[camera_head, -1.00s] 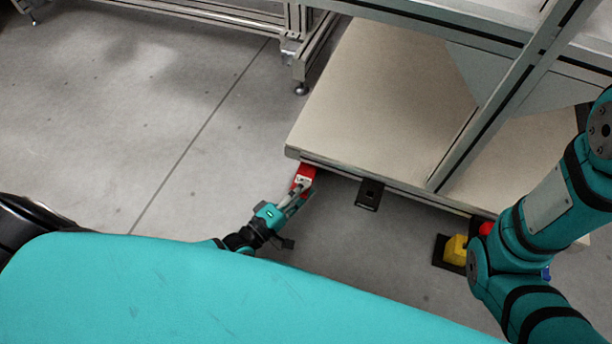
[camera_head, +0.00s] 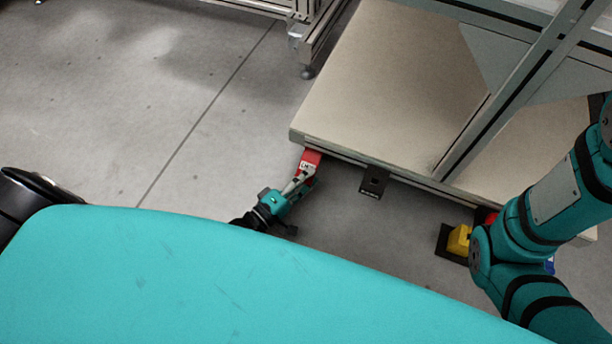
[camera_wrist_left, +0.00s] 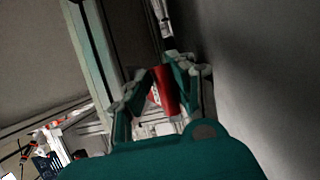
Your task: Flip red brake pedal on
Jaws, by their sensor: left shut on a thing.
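The red brake pedal (camera_head: 311,158) sticks out from under the near left corner of the beige platform, low above the floor. It also shows in the left wrist view (camera_wrist_left: 164,90), between the two fingers. My left gripper (camera_head: 300,181) reaches it from the lower left and is shut on it, with the fingers at its near end. The far part of the pedal is hidden under the platform edge. My right gripper is not in view; only my right arm shows at the right.
The beige platform (camera_head: 385,75) has a metal upright post on it. A black pedal (camera_head: 374,181) sits under its front edge. A yellow block (camera_head: 459,240) on a black base stands near my right arm. The grey floor (camera_head: 130,110) at the left is clear.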

